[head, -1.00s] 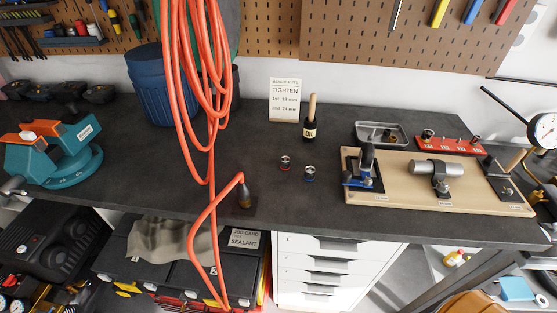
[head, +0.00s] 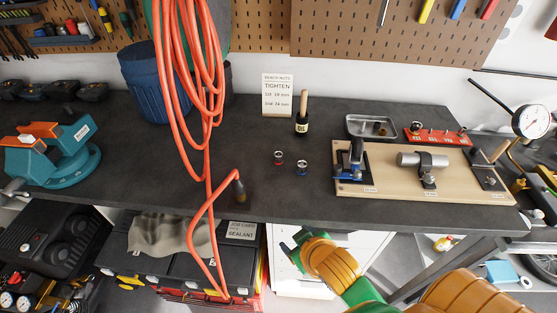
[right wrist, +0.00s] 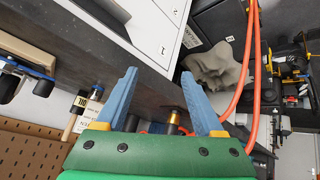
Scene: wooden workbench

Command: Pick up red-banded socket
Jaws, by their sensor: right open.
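The red-banded socket (head: 279,157) stands on the dark bench top in the head view, left of and slightly behind a blue-banded socket (head: 302,168). My right gripper (head: 292,241) is in front of the bench's front edge in the head view, nearer the camera than both sockets and apart from them. In the right wrist view its two blue fingers (right wrist: 158,74) are spread with nothing between them. I cannot make out the red-banded socket in the right wrist view. My left gripper is not in view.
An orange hose (head: 207,150) hangs down to a dark nozzle (head: 240,193) left of the sockets. A wooden fixture board (head: 400,190) lies to the right. The bench around the sockets is clear.

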